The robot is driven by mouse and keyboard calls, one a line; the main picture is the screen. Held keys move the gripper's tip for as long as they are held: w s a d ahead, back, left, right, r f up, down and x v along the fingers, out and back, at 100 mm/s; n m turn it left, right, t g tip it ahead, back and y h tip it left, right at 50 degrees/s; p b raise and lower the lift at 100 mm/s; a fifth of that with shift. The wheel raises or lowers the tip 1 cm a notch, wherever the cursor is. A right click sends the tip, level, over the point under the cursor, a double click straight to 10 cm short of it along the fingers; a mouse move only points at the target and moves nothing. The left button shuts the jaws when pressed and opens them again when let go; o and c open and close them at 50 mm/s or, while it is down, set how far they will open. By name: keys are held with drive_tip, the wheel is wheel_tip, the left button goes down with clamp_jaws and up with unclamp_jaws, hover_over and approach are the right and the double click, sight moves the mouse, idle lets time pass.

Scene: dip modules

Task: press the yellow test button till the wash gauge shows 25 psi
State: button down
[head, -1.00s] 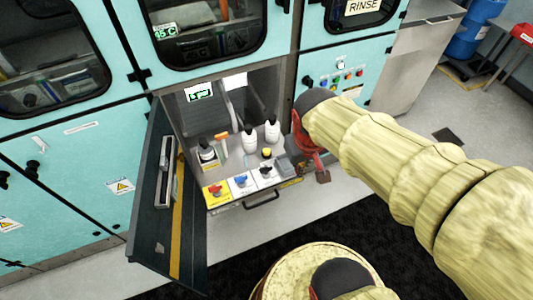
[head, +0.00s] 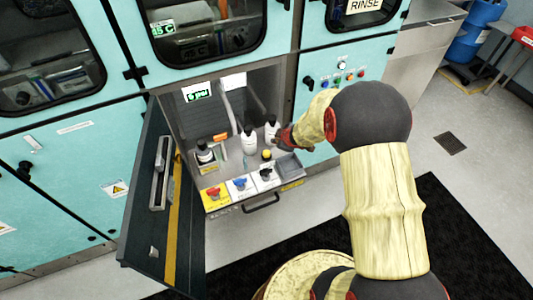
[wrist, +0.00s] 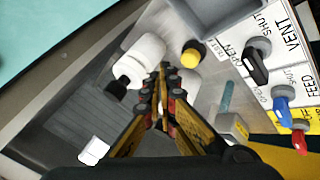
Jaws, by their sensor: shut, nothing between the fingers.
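The yellow button (head: 266,155) sits on a short post on the cabinet's lower shelf, behind the black valve; it shows in the wrist view (wrist: 191,54) as a yellow cap beside the word TEST. My gripper (head: 283,138) is at the right side of the opening, near the white bottles. In the wrist view my gripper (wrist: 162,72) is shut and empty, its fingertips to the left of the button and apart from it in the picture. A small green-lit display (head: 198,95) hangs at the upper left inside the bay; its reading is too small to make out.
White bottles (head: 249,140) stand behind the button. Red (head: 214,193), blue (head: 240,182) and black (head: 266,174) valve handles line the front. A grey tray (head: 289,165) lies to the right. The dark door (head: 150,225) stands open at left.

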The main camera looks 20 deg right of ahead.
wheel_tip(320, 180, up, 3)
drive_tip(key=n+t+y, duration=0.1)
drive_tip(key=n+y, duration=0.1)
hover_over(265, 153)
drive_tip(key=shift+s+r, duration=0.1)
wheel_tip(265, 153, down, 8)
drive_tip(key=b, duration=0.7)
drive_tip(key=shift+r+b, duration=0.15)
drive_tip(key=shift+b, duration=0.15)
drive_tip(key=shift+f+b, duration=0.4)
drive_tip(key=shift+f, duration=0.15)
drive_tip(key=shift+f, duration=0.1)
idle(0.4)
drive_tip(key=shift+f, duration=0.35)
